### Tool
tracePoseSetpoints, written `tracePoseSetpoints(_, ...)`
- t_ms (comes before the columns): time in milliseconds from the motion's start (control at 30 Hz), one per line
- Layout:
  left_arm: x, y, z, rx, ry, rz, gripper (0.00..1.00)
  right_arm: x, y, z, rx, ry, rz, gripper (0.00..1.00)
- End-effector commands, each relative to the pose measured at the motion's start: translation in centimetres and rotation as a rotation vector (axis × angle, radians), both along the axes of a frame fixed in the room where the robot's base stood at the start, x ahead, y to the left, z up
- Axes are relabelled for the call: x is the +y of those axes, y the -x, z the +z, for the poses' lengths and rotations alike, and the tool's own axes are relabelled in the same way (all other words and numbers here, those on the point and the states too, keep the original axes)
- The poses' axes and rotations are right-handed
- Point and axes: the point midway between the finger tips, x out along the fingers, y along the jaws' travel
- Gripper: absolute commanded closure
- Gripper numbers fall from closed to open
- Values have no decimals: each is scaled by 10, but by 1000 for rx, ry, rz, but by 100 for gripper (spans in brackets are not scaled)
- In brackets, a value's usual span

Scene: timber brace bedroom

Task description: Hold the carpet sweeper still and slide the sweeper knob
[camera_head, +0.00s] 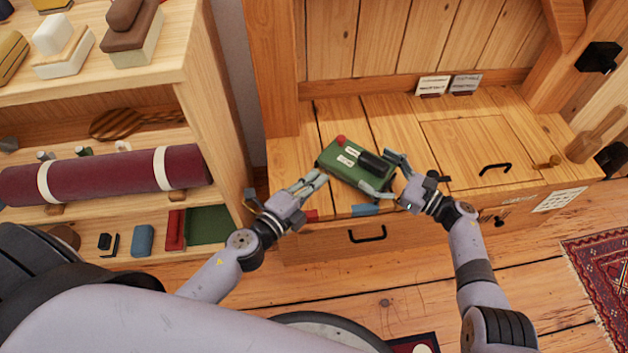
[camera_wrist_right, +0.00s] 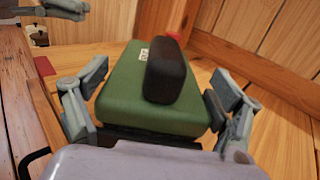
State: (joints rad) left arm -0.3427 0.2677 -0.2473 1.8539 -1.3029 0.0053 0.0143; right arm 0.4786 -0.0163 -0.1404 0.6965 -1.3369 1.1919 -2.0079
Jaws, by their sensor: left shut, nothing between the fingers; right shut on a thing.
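The carpet sweeper (camera_head: 340,172) is a green box with a black handle (camera_head: 373,161) and pale labels, lying on the wooden bench top. Its red knob (camera_head: 340,141) is at the far left end; it also shows, partly hidden behind the handle, in the right wrist view (camera_wrist_right: 173,38). My right gripper (camera_head: 381,172) has a finger on each side of the sweeper's near end and is shut on its green body (camera_wrist_right: 130,90). My left gripper (camera_head: 320,178) is shut and empty, just left of the sweeper, apart from the knob.
A shelf unit (camera_head: 215,120) with a rolled maroon mat (camera_head: 110,178) stands at the left. Two small cards (camera_head: 448,85) stand at the back of the bench. A lid with a black handle (camera_head: 495,168) and a wooden peg (camera_head: 548,161) are to the right.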

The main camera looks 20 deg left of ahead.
Motion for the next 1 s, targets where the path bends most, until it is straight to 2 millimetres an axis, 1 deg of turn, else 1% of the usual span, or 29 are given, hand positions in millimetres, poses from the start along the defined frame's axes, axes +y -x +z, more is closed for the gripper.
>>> tracePoseSetpoints(33, 1, 3, -1, 1, 0, 0, 100, -2, 5, -13, 18, 21, -2, 62)
tracePoseSetpoints(433, 1, 4, -1, 0, -1, -1, 100, -2, 5, -14, 18, 21, -2, 62)
tracePoseSetpoints(467, 1, 4, -1, 0, -1, -1, 100, -2, 5, -14, 18, 21, -2, 13)
tracePoseSetpoints(667, 1, 4, 0, 0, -1, 0, 100, -1, 4, -10, 14, 17, 0, 0)
tracePoseSetpoints(1000, 1, 4, 0, 0, -1, 0, 100, -2, 2, -6, 9, 11, 0, 0)
